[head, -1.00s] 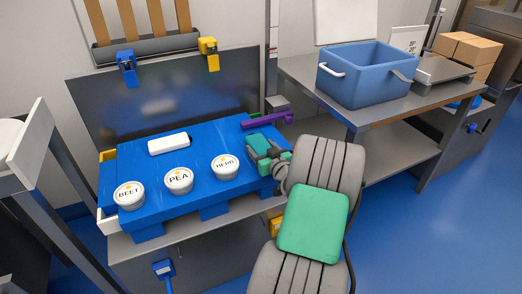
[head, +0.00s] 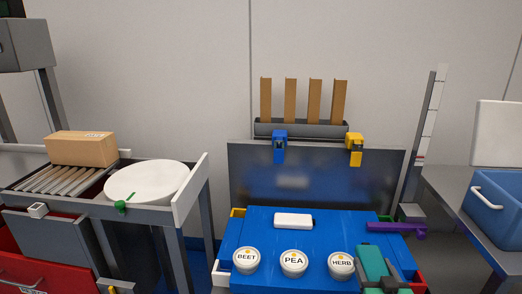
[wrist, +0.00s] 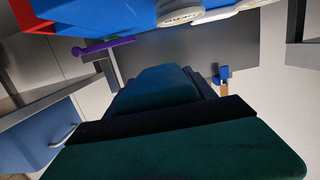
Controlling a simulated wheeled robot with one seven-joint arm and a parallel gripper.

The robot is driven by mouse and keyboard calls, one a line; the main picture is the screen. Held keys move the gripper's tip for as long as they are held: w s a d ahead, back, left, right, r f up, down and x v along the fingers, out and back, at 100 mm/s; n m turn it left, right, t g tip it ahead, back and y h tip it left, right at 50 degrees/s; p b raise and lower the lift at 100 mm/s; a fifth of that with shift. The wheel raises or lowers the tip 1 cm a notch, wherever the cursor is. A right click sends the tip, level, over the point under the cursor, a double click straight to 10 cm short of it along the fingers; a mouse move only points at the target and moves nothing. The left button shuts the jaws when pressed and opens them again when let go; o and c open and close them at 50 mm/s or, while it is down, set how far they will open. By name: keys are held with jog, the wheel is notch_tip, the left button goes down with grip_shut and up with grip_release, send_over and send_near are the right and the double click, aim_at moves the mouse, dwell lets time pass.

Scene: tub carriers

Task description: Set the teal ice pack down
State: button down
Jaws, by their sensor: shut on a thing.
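The teal ice pack (head: 371,262) is a small flat block at the lower right of the head view. My gripper (head: 388,272) is shut on it, with a grey finger showing along its right side. They are at the right end of the blue carrier (head: 262,225), to the right of the HERB tub. I cannot tell whether the pack touches the carrier. In the wrist view the ice pack (wrist: 155,88) looks dark teal, and a dark bar and wide teal surface fill the foreground.
The BEET tub (head: 246,260), PEA tub (head: 293,263) and HERB tub (head: 341,267) stand on the carrier. A white block (head: 293,220) lies behind them, with a purple bar (head: 397,229) at right. A blue bin (head: 490,212) and white round plate (head: 147,182) flank the bench.

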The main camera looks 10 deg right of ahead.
jog(key=w+a+r+n+y, duration=0.25)
jog(key=a+r, duration=0.25)
jog(key=a, duration=0.3)
jog(key=w+a+r+n+y, duration=0.2)
jog(key=a+r+y, duration=0.2)
jog(key=a, duration=0.5)
jog(key=w+a+r+n+y, duration=0.25)
jog(key=a+r, duration=0.25)
jog(key=a, duration=0.3)
notch_tip(320, 180, up, 15)
jog(key=w+p, duration=0.2)
jog(key=p, duration=2.6)
jog(key=shift+w+d, duration=0.35)
jog(key=shift+f, duration=0.15)
